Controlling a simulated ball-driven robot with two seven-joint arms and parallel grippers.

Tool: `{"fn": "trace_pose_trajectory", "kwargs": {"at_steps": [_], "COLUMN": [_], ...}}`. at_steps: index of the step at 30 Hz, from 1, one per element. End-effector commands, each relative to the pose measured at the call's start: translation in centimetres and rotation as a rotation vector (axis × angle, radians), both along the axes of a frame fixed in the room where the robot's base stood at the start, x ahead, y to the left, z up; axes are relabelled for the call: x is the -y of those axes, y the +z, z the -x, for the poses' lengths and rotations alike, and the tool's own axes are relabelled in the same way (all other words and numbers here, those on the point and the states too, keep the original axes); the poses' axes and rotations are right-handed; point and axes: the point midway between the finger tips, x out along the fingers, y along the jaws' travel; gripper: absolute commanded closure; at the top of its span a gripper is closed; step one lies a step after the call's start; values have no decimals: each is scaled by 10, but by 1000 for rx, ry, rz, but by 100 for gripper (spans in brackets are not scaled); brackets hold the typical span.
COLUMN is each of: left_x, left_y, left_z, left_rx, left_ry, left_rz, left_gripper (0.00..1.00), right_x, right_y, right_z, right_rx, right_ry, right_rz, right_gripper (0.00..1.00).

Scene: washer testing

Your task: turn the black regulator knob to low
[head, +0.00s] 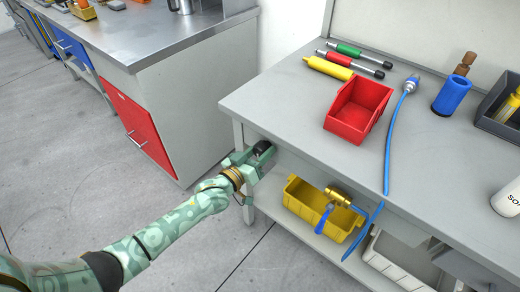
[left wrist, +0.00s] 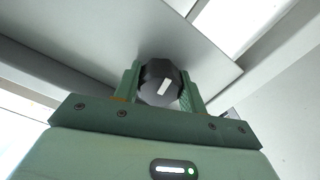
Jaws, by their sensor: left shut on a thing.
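The black regulator knob (left wrist: 158,84) sits between the two green fingers of my left gripper (left wrist: 160,90) in the left wrist view. It has a white pointer mark on its face, which looks slanted. In the head view the knob (head: 261,148) shows as a small dark shape at the left end of the workbench's front, just under the top. My left gripper (head: 254,160) reaches it there and is shut on it. My right gripper is in neither view.
The grey workbench (head: 290,97) holds a red bin (head: 358,106), several coloured tools and a blue hose (head: 392,140). A brass valve (head: 338,195) hangs below its front edge, by a yellow bin (head: 300,205). A cabinet with a red door (head: 138,122) stands left; the floor between is clear.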

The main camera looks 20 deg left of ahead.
Motion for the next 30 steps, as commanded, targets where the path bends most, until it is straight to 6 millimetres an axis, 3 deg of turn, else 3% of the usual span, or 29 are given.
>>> {"fn": "trace_pose_trajectory", "kwargs": {"at_steps": [9,30], "left_x": [0,1], "left_y": [1,-1], "left_z": [0,1], "left_rx": [-104,-333], "left_ry": [-1,2], "left_rz": [282,906], "left_gripper": [82,82], "right_x": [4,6], "right_y": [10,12], "right_z": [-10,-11], "right_rx": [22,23], "right_ry": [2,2], "right_rz": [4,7], "right_gripper": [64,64]}}
